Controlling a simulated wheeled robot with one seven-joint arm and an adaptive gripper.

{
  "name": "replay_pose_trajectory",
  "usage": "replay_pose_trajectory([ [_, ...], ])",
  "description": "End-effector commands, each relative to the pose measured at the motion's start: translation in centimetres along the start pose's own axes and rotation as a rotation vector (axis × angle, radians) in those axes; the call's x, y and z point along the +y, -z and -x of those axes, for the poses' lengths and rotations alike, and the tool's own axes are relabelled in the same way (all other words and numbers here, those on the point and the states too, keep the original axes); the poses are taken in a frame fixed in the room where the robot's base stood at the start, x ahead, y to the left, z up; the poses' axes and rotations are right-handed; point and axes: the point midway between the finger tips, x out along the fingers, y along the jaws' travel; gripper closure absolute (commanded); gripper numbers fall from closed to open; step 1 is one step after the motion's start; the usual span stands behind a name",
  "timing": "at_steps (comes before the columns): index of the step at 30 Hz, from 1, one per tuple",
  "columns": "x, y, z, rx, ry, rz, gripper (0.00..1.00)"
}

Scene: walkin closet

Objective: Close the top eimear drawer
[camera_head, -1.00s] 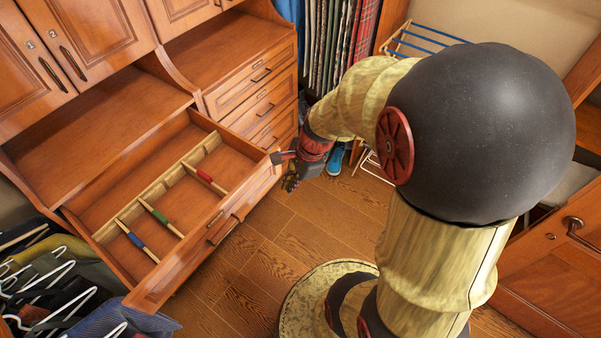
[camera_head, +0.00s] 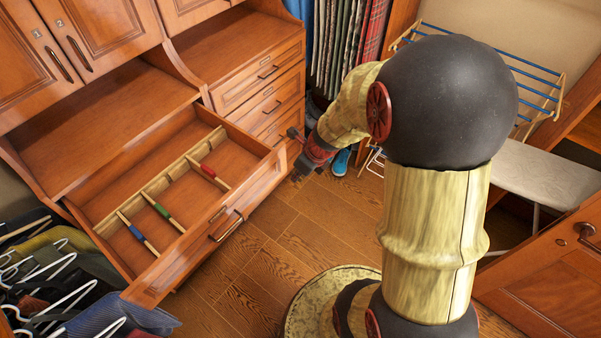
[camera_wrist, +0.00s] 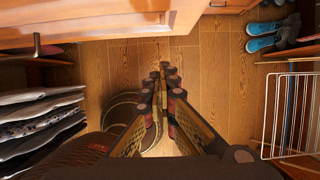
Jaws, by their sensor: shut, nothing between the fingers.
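The open top drawer (camera_head: 250,181) juts out from the wooden cabinet on the left in the head view. It holds a pale wooden divider with red, green and blue pieces. A metal handle (camera_head: 226,226) is on its front. My gripper (camera_head: 297,174) is beside the right end of the drawer front, low over the floor; whether it touches the wood is unclear. In the wrist view my gripper (camera_wrist: 167,85) has its fingertips together, with nothing between them. A wooden front (camera_wrist: 90,18) lies beyond the fingertips at the top of that view.
A closed drawer stack (camera_head: 263,95) stands behind the gripper. Clothes on hangers (camera_head: 60,285) crowd the lower left. Blue shoes (camera_head: 341,161) lie on the floor by a wire rack (camera_wrist: 292,112). An ironing board (camera_head: 550,175) is at right. Wood floor (camera_head: 300,225) in front is clear.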

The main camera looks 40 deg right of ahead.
Motion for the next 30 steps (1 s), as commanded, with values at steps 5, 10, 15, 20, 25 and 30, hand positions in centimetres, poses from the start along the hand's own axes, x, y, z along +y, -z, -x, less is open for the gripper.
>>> replay_pose_trajectory([
  [5,0.1,0.2,-3.8,0.002,-0.002,0.002,1.0],
  [10,0.0,-2.4,-4.2,0.001,0.0,0.004,1.0],
  [15,0.0,-3.5,-4.6,0.001,0.0,0.002,1.0],
  [20,0.0,-3.7,-4.7,0.001,0.0,0.001,1.0],
  [25,0.0,-3.7,-4.7,0.001,0.0,0.001,1.0],
  [30,0.0,-3.9,-4.8,0.002,0.0,0.001,1.0],
])
